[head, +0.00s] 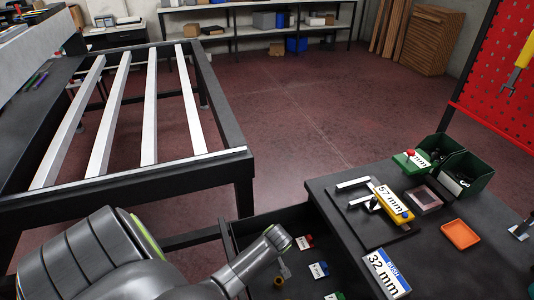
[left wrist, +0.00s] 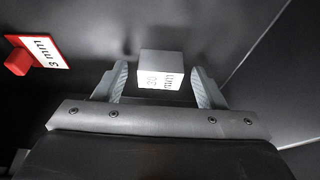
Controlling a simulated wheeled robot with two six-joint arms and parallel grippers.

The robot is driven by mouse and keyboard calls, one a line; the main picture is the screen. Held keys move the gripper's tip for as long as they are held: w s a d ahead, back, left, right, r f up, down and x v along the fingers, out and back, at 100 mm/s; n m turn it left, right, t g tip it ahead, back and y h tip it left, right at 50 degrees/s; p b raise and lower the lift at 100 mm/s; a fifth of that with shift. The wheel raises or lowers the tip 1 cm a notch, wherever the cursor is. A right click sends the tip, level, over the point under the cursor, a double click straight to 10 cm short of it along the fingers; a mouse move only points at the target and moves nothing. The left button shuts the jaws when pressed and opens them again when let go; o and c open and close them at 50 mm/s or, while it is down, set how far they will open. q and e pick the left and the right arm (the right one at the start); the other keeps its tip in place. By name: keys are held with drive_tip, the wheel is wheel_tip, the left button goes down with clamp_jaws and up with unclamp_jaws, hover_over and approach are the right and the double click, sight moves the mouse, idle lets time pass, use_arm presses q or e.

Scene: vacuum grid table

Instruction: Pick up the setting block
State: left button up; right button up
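The setting block (left wrist: 160,68) is a small silver-grey block marked 30 mm in the left wrist view. It sits on a dark surface. My left gripper (left wrist: 161,82) is open, with one finger on each side of the block. A narrow gap shows between the block and each finger, so they look apart. In the head view my left arm reaches over the open dark drawer, and its fingers and the block cannot be made out there. My right gripper is in neither view.
The dark table (head: 455,265) holds a yellow 57 mm piece (head: 392,203), an orange tray (head: 460,235) and green bins (head: 468,172). A slatted frame (head: 246,165) stands left.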

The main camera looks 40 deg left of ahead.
use_arm(q)
drive_tip(key=c, duration=1.1)
